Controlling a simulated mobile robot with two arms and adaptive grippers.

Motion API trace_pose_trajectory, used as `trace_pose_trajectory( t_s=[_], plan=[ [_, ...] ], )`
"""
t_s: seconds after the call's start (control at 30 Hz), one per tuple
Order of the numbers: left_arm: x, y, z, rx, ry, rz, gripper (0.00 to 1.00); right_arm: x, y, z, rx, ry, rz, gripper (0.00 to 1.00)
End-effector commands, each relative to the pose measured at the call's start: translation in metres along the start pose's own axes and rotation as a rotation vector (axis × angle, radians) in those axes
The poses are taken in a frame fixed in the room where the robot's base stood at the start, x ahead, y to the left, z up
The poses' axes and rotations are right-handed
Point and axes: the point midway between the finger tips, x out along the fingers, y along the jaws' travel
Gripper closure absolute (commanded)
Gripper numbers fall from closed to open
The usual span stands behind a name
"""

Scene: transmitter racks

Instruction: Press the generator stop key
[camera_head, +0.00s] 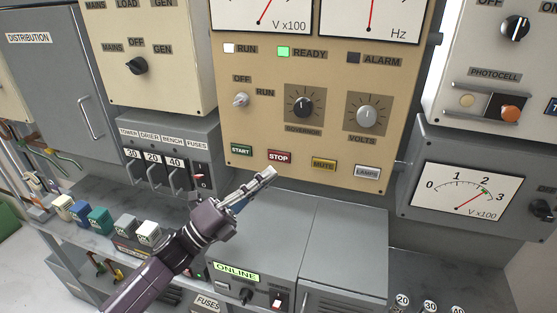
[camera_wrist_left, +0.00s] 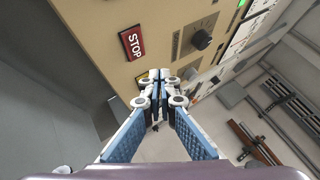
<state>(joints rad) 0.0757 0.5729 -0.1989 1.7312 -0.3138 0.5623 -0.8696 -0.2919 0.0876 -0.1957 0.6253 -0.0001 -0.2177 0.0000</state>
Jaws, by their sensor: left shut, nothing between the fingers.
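The red STOP key (camera_head: 279,157) is on the lower part of the beige generator panel (camera_head: 330,80), between the green START key (camera_head: 241,150) and the yellow MUTE key (camera_head: 323,164). My left gripper (camera_head: 268,173) is shut and empty, its tips just below and left of the STOP key in the head view. I cannot tell whether the tips touch the panel. My right gripper is not in view.
A white LAMPS key (camera_head: 367,172) sits right of MUTE. Above are the OFF/RUN switch (camera_head: 241,99), GOVERNOR knob (camera_head: 304,108) and VOLTS knob (camera_head: 367,116). A grey ONLINE box (camera_head: 262,240) stands below my gripper. A fuse box (camera_head: 170,160) is at the left.

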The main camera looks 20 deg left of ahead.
Motion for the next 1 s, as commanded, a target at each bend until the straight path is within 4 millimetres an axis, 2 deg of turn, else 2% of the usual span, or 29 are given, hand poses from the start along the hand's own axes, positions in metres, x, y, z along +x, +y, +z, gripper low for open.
trace_pose_trajectory(
  t_s=[0.1,0.33,0.67,1.0],
  plan=[
    [0.010,0.010,0.007,0.002,0.000,-0.002,1.00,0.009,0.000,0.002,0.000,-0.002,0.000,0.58],
    [0.024,0.018,0.017,0.001,0.001,-0.002,1.00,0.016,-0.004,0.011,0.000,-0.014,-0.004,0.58],
    [0.026,0.019,0.018,-0.001,0.001,0.000,1.00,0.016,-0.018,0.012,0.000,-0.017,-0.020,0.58],
    [0.026,0.019,0.018,-0.001,0.001,0.000,1.00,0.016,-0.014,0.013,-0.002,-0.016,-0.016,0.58]
  ],
)
